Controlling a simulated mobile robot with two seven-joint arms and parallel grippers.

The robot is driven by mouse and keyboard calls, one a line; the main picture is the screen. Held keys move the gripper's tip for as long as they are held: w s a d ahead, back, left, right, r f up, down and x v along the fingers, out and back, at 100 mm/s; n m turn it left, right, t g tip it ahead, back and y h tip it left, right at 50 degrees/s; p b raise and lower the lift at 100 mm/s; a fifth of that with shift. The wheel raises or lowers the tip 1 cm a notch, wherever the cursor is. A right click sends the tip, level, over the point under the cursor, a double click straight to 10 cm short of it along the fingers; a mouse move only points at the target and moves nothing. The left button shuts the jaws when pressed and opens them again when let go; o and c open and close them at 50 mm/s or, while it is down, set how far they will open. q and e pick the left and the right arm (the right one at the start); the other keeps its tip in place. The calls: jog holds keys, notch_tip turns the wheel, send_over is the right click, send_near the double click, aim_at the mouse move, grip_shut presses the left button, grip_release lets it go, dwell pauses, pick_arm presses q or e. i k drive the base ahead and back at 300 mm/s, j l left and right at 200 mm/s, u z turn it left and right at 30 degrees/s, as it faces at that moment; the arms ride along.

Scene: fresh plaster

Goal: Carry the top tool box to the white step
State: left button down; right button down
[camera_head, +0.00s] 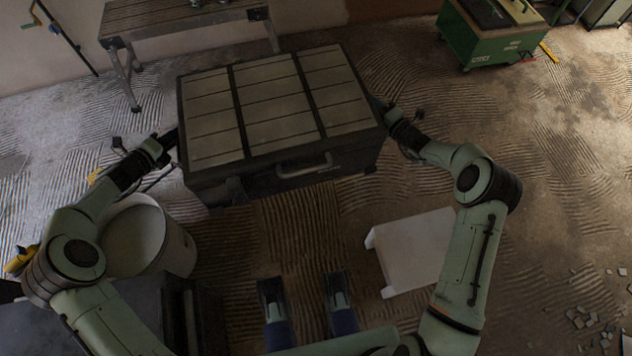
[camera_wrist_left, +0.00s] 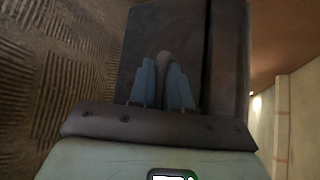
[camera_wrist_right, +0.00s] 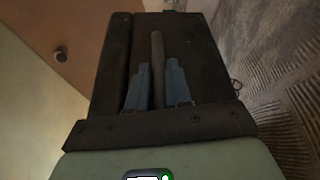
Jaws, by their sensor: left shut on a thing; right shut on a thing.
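The tool box (camera_head: 275,105), dark with a ribbed tan lid and a front handle, is held in the air in front of me. My left gripper (camera_head: 168,142) is at its left end; the left wrist view shows the fingers (camera_wrist_left: 164,85) shut around a grey side handle (camera_wrist_left: 163,62). My right gripper (camera_head: 388,112) is at its right end; the right wrist view shows the fingers (camera_wrist_right: 158,85) shut around a bar handle (camera_wrist_right: 157,55). The white step (camera_head: 415,250) stands on the floor at lower right, nearer me than the box and apart from it.
A white bucket (camera_head: 150,235) stands below my left arm. A dark box (camera_head: 140,300) is at lower left, partly hidden by that arm. A grey bench (camera_head: 180,18) is behind the tool box, and a green machine (camera_head: 490,40) at back right. Rubble (camera_head: 590,325) lies at lower right.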

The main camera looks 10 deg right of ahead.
aim_at(425, 248)
jog(key=i+u, duration=0.1)
jog(key=i, duration=0.6)
jog(key=i+z, duration=0.15)
jog(key=z, duration=3)
